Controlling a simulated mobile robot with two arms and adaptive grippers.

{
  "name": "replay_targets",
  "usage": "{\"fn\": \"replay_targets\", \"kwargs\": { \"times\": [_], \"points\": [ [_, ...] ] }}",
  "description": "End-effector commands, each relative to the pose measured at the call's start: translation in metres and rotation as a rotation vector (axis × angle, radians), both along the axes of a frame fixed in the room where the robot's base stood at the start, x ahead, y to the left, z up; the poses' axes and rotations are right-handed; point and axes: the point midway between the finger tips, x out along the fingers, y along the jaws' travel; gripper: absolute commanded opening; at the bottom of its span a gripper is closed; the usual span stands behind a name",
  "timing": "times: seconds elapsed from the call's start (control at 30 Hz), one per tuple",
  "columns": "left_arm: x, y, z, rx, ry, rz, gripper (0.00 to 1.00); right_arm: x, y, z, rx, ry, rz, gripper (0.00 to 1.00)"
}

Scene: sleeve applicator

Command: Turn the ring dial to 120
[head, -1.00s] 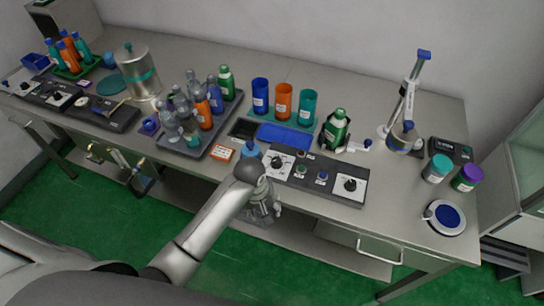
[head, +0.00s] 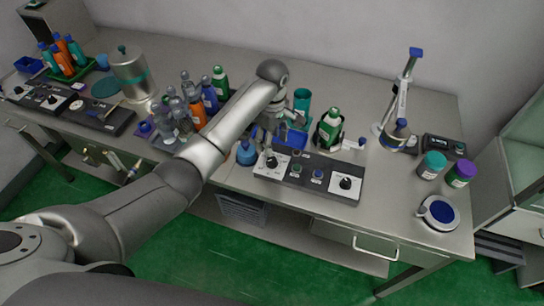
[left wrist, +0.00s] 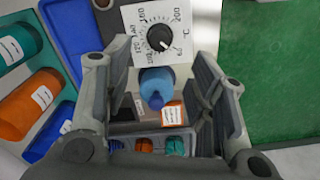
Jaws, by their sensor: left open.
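The control panel (head: 310,176) lies along the table's front edge. It has two white dial plates with black knobs, a left dial (head: 271,161) and a right dial (head: 345,184); which is the ring dial is unclear. In the left wrist view one numbered dial (left wrist: 159,37) shows just beyond the fingers, with marks including 120 and 200; its pointer setting is too small to read surely. My left gripper (head: 268,138) is open and empty, above the table behind the left dial and apart from it. My right gripper is not in view.
A blue bottle (head: 246,152) stands left of the panel and shows between the fingers in the wrist view (left wrist: 157,85). The blue tray (head: 291,138), a green bottle (head: 329,126) and a teal cup (head: 302,99) are close behind.

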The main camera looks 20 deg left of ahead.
Motion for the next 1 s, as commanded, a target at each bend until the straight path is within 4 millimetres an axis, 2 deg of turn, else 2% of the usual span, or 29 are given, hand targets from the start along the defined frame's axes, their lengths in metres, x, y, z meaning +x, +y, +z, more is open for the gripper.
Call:
{"fn": "replay_targets", "kwargs": {
  "times": [0.3,0.43,0.6,0.87,1.0],
  "points": [
    [-0.001,0.001,-0.061,0.001,0.003,-0.001,0.51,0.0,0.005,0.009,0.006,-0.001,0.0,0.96],
    [-0.001,0.0,-0.078,0.001,0.002,-0.003,0.51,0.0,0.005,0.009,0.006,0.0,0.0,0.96],
    [-0.001,0.0,-0.088,0.0,0.0,-0.003,0.51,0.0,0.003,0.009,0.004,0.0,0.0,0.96],
    [-0.001,0.0,-0.089,0.0,-0.001,-0.003,0.51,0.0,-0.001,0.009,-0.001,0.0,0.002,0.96],
    [-0.001,0.0,-0.089,0.0,-0.001,-0.003,0.36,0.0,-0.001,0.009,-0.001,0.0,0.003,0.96]
  ]
}}
